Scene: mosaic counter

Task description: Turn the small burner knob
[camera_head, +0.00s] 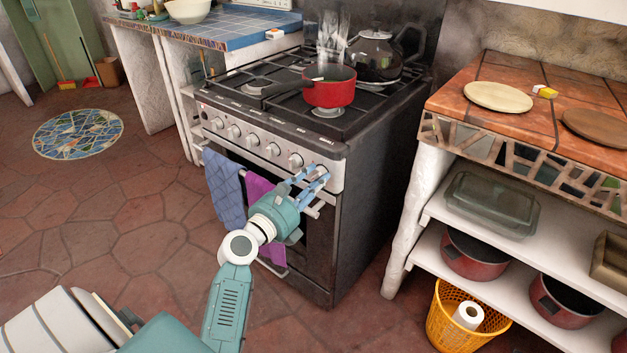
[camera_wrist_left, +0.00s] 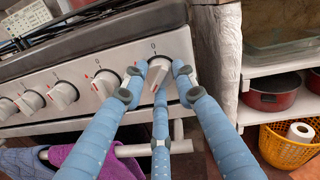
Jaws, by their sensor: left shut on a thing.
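The stove (camera_head: 320,135) has a row of white knobs (camera_head: 272,149) along its silver front panel. My left gripper (camera_head: 314,177) has blue fingers and reaches the right end of this row. In the left wrist view its fingertips close around the rightmost knob (camera_wrist_left: 157,74), one on each side and one below. It is shut on this knob, whose sides are partly hidden by the fingers. The other knobs (camera_wrist_left: 63,94) stand free to its left. No label tells which burner each knob serves. My right gripper is not in view.
A steaming red pot (camera_head: 331,88) and a dark kettle (camera_head: 375,57) stand on the stove. A blue towel (camera_head: 224,185) and a purple towel (camera_head: 258,190) hang on the oven handle (camera_wrist_left: 130,149). A shelf unit (camera_head: 412,185) stands at right, with a yellow basket (camera_head: 447,325) below.

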